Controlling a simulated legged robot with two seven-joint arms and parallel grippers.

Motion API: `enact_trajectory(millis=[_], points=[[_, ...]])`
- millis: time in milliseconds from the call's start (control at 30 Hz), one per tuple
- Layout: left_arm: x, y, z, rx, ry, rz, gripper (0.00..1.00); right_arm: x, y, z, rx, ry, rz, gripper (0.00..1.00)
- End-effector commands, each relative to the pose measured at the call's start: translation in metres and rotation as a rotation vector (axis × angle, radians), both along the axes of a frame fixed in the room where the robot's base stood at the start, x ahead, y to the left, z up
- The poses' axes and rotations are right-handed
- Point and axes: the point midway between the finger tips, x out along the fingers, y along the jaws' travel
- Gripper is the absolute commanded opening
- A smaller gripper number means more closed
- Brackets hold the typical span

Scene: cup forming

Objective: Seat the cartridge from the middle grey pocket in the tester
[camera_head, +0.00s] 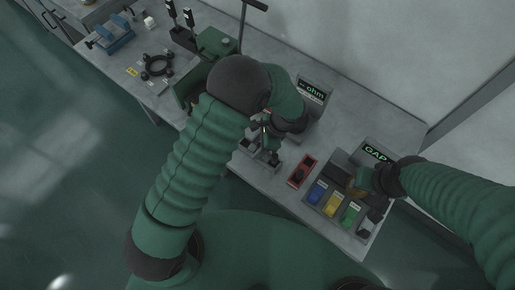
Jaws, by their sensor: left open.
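My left gripper (266,141) is open and points down over a small grey holder (274,162) with dark pockets, near the front of the bench. My arm hides part of the holder, and I cannot tell which pocket holds the cartridge. A tester with a green "ohm" display (315,90) stands behind and right of that gripper, partly covered by my wrist. A second tester with a "CAP" display (375,152) stands farther right. My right gripper (358,186) is small and dark beside it, above the bins; its jaws are too unclear to read.
A red tray (301,171) with a dark part lies between the holder and the bins. Blue (318,192), yellow (334,204) and green (351,214) bins line the front right edge. A green machine (215,43) and a blue fixture (115,34) stand farther left.

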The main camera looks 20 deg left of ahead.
Motion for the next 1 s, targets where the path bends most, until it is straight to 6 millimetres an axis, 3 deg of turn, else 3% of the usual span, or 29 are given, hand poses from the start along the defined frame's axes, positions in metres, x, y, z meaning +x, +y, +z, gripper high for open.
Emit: enact_trajectory(millis=[33,367,800,1000], points=[[0.000,-0.001,0.000,0.000,-0.001,0.000,0.41,0.000,0.000,0.000,0.000,0.000,0.000,0.41],[0.000,0.000,0.000,-0.001,0.000,0.000,0.00,0.000,0.000,0.000,0.000,0.000,-0.001,0.41],[0.000,0.000,0.001,0.001,0.000,0.000,0.00,0.000,0.000,0.001,0.000,0.000,0.000,0.41],[0.000,0.000,0.012,0.000,0.001,0.001,0.00,0.000,0.000,0.010,0.000,0.000,-0.001,0.41]])
